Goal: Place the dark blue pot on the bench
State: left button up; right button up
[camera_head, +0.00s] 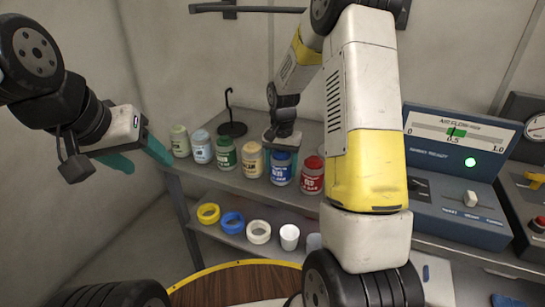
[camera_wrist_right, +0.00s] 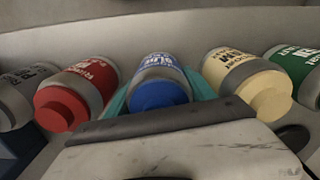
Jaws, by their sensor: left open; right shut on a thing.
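The dark blue pot (camera_head: 282,170) has a blue lid and a pale label. In the head view it is in a row of pots at the upper level of the grey bench (camera_head: 205,172); I cannot tell whether its base touches the surface. My right gripper (camera_head: 281,153) is shut on it from above. In the right wrist view, teal fingers flank the blue pot (camera_wrist_right: 160,85), with its lid facing the camera. My left gripper (camera_head: 135,158) is open and empty, left of the bench.
A cream pot (camera_head: 252,160) and a red pot (camera_head: 312,176) stand close on either side. Coloured rings (camera_head: 232,222) and a white cup (camera_head: 289,237) are on the lower shelf. A black stand (camera_head: 232,128) is behind. A control panel (camera_head: 460,165) is right; a round wooden table (camera_head: 235,285) is in front.

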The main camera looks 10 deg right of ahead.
jog(key=o, duration=1.8)
jog(key=shift+f, duration=0.15)
jog(key=shift+c, duration=0.2)
notch_tip(320, 180, up, 12)
jog(key=shift+r, duration=0.1)
jog(key=s+a+r+n+t+y, duration=0.1)
jog(key=s+r, duration=0.5)
jog(key=s, duration=0.6)
jog(key=s+a+r+n+t+y, duration=0.1)
jog(key=s+r+n+t, duration=0.3)
jog(key=s, duration=0.8)
jog(key=shift+s+a+r+n+t, duration=0.15)
jog(key=shift+s+r+n+t, duration=0.15)
jog(key=shift+r+t, duration=0.45)
jog(key=shift+r, duration=0.2)
